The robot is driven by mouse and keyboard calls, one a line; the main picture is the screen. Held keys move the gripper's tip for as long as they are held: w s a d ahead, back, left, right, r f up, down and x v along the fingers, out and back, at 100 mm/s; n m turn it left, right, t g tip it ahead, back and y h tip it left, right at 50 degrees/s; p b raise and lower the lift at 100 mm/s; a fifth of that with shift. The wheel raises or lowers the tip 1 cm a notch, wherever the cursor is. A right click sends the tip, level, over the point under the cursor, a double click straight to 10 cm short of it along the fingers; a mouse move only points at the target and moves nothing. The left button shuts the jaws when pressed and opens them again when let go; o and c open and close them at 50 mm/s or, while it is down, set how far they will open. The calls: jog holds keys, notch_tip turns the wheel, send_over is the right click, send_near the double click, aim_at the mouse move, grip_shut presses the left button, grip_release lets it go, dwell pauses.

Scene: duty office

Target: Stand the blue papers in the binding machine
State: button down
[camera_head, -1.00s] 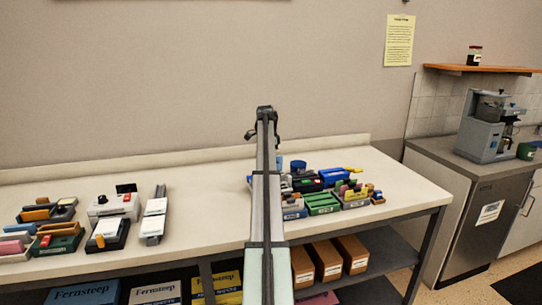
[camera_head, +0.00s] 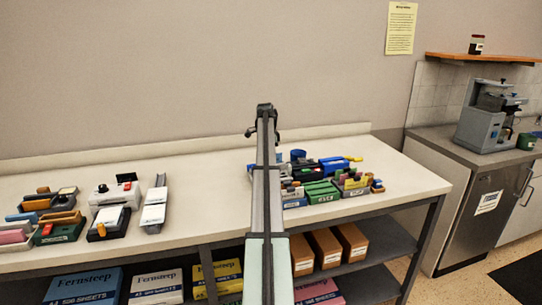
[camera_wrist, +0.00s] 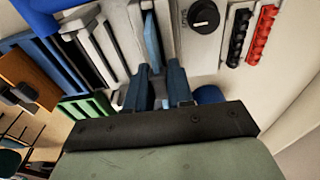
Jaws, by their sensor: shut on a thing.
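My gripper (camera_wrist: 158,75) is in the wrist view, its two dark blue-grey fingers shut on the blue papers (camera_wrist: 152,42). The papers show as a thin blue strip standing edge-on beyond the fingertips. They lie in line with a slot in a light grey machine, which I take for the binding machine (camera_wrist: 184,50). It has a black dial on top. I cannot tell how deep the papers are in the slot or whether they touch its bottom. In the head view my arm hides the gripper, the papers and this machine.
Black and red binding combs (camera_wrist: 262,35) lie right of the dial. A green tray (camera_wrist: 85,108) and an orange block (camera_wrist: 28,78) are at left. In the head view, green trays (camera_head: 322,193) stand right of my arm, and desk items stand at far left. The tabletop (camera_head: 205,180) between is clear.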

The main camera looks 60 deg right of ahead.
jog(key=c, duration=0.9)
grip_release()
jog(key=shift+r, duration=0.15)
jog(key=shift+r, duration=4.35)
